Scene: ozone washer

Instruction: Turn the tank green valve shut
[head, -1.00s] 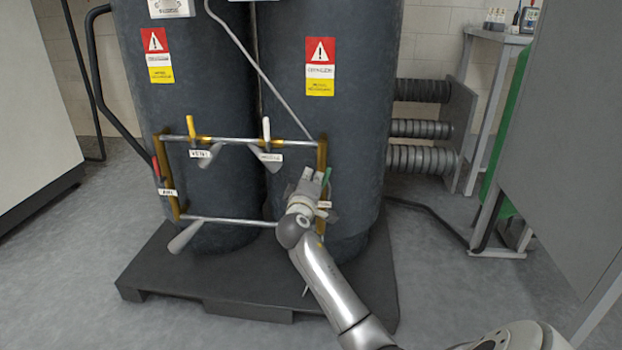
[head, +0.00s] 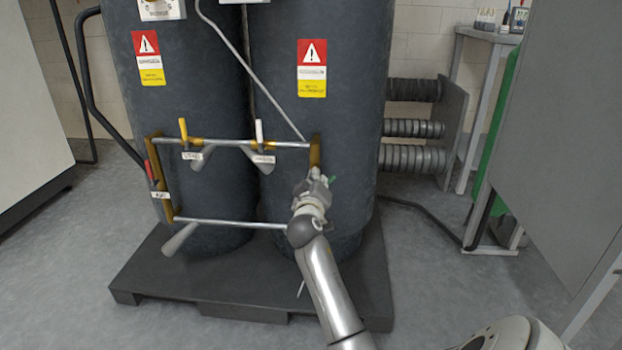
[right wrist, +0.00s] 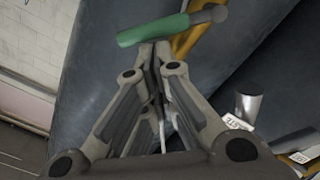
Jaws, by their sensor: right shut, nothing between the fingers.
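The green valve handle (head: 331,181) is at the right end of the pipe frame on the right tank, mostly hidden behind my right gripper (head: 318,176). In the right wrist view the green handle (right wrist: 152,31) lies nearly level across the picture, just beyond the fingertips of the right gripper (right wrist: 152,52). The fingers are shut with nothing between them. They are at or very near the handle; I cannot tell if they touch it. My left gripper is not in view.
Yellow (head: 183,130), white (head: 259,132) and red (head: 149,171) valve handles are on the same pipe frame (head: 225,143). The tanks stand on a black pallet (head: 200,297). A grey panel (head: 560,150) stands at the right. Floor at the left is clear.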

